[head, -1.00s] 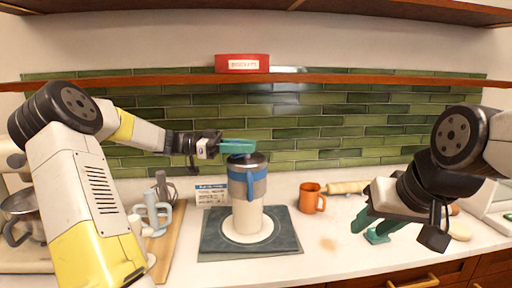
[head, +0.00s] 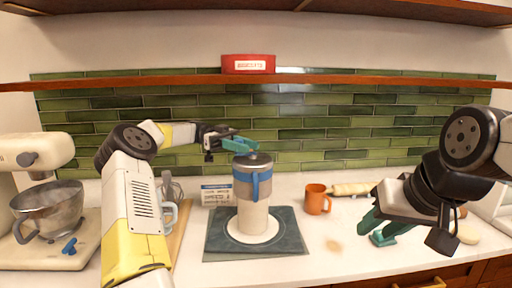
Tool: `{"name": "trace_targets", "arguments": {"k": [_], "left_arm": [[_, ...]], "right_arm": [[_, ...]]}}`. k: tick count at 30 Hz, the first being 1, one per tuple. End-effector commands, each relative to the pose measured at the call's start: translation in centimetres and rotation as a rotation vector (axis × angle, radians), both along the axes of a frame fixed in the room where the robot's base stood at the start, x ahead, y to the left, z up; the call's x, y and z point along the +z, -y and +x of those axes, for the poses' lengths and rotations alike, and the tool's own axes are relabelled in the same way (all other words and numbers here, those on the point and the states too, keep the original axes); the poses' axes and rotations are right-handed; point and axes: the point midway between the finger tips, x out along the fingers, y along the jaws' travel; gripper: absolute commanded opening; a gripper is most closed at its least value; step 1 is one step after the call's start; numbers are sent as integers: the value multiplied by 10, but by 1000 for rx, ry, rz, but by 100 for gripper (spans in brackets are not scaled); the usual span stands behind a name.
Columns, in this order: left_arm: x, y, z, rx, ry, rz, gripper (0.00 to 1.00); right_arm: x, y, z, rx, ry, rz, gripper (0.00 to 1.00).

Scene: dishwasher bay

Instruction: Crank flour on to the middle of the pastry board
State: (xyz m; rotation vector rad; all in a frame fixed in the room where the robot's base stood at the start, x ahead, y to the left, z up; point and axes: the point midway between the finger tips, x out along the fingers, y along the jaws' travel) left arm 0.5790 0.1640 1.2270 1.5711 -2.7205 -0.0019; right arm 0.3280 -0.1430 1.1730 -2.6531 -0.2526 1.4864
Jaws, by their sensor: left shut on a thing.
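A tall canister (head: 252,212) with a cream lower body, a grey upper part with a blue band and handle, and a dark lid stands upright on the dark square board (head: 215,246). A round white patch or base (head: 236,239) surrounds its foot; I cannot tell if it is flour. My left gripper (head: 243,146) is at the canister's top with its teal fingers shut on the crank (head: 252,157), which they mostly hide. My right gripper (head: 375,230) is open and empty above the counter at right, away from the canister.
An orange mug (head: 316,199) and a rolling pin (head: 353,188) are right of the board. A printed card (head: 216,195) stands behind it. A stand mixer (head: 40,152) with a metal bowl (head: 50,205) is at far left. A shelf with a red box (head: 248,63) runs above.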

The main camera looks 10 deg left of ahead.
Motion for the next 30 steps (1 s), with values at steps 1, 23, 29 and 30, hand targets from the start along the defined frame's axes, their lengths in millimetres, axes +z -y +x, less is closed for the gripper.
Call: {"name": "trace_targets", "arguments": {"k": [1, 23, 29, 30], "left_arm": [[0, 0, 0, -3, -1, -1, 0], [0, 0, 0, -4, 0, -1, 49], [0, 3, 1, -5, 0, -1, 49], [0, 4, 1, -6, 0, -1, 49]], "right_arm": [[0, 0, 0, 0, 0, 0, 36], [0, 0, 0, 0, 0, 0, 36], [0, 0, 0, 0, 0, 0, 36], [0, 0, 0, 0, 0, 0, 36]]}}
